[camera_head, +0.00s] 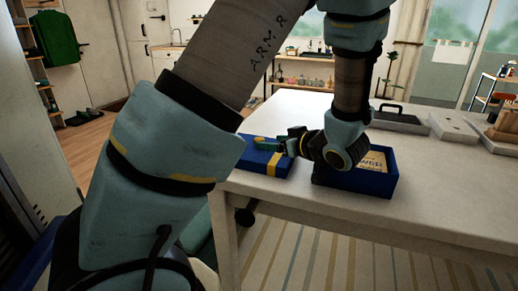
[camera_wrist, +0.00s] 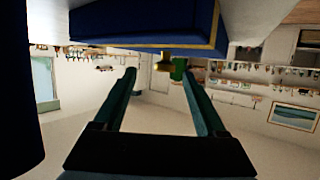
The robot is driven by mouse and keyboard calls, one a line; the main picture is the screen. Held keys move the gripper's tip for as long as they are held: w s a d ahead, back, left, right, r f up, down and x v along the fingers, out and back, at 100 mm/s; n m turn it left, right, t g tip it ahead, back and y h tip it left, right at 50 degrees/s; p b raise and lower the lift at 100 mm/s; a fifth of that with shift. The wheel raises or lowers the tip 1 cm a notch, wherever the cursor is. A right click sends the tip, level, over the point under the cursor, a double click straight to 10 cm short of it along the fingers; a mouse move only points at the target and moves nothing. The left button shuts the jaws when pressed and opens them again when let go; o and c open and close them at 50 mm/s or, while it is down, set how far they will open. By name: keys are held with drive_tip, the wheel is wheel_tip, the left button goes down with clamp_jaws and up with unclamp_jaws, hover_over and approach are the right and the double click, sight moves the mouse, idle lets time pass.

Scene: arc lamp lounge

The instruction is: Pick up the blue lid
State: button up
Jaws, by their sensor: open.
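The blue lid (camera_head: 250,160) lies on the white table, left of the open blue box (camera_head: 378,187), with a yellow band down its side. In the wrist view the blue lid (camera_wrist: 150,22) fills the top, with a gold edge and a small gold knob (camera_wrist: 163,66). My gripper (camera_head: 262,143) reaches left over the lid, its fingers roughly level. In the wrist view my gripper (camera_wrist: 159,72) is open and empty; the knob appears in the gap near the fingertips. I cannot tell whether it is fully between them. The fingers partly hide the lid's top in the head view.
A card with lettering (camera_head: 374,162) is in the box, close beside my wrist. A dark tray (camera_head: 398,121) and pale flat boxes (camera_head: 452,127) stand farther back on the white table (camera_head: 440,205). The table's front right is clear.

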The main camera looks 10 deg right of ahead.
sight(259, 139)
drive_tip(key=shift+a+p+x, duration=0.15)
drive_tip(key=shift+p+x, duration=0.2)
drive_tip(key=shift+x, duration=1.15)
drive_tip(key=shift+a+p+x, duration=0.15)
drive_tip(key=shift+p+x, duration=0.2)
drive_tip(key=shift+x, duration=1.15)
drive_tip(key=shift+s, duration=0.15)
drive_tip(key=shift+c, duration=0.3)
clamp_jaws()
